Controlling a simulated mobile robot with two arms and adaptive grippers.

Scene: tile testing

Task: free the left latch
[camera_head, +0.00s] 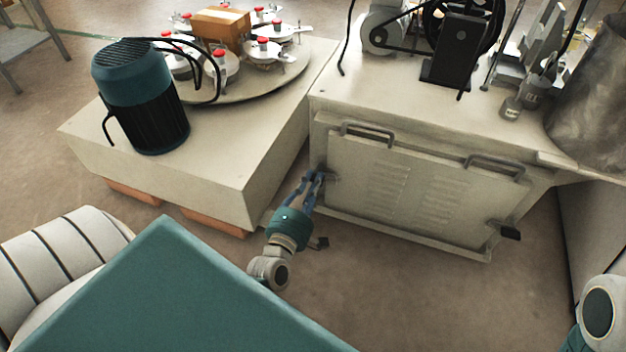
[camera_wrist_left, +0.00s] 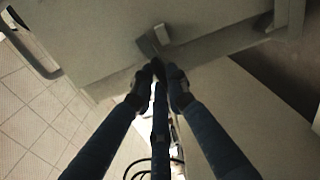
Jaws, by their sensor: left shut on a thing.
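A pale cabinet panel (camera_head: 400,185) with vent slots closes the front of the machine. My left gripper (camera_head: 319,176) is at the panel's left edge, shut on the left latch (camera_head: 333,179). In the left wrist view the fingertips (camera_wrist_left: 160,70) come together at the latch (camera_wrist_left: 150,43), a small grey block on the panel edge. The fingers hide the part of the latch that they hold. The right latch (camera_head: 509,231), with a dark grip, sits at the panel's lower right. My right gripper is out of the picture.
Two bar handles, left (camera_head: 368,131) and right (camera_head: 497,165), are on the panel's top edge. A pale block (camera_head: 235,165) bearing a teal motor (camera_head: 140,95) stands close on the left of my arm. The floor (camera_head: 400,290) before the panel is clear.

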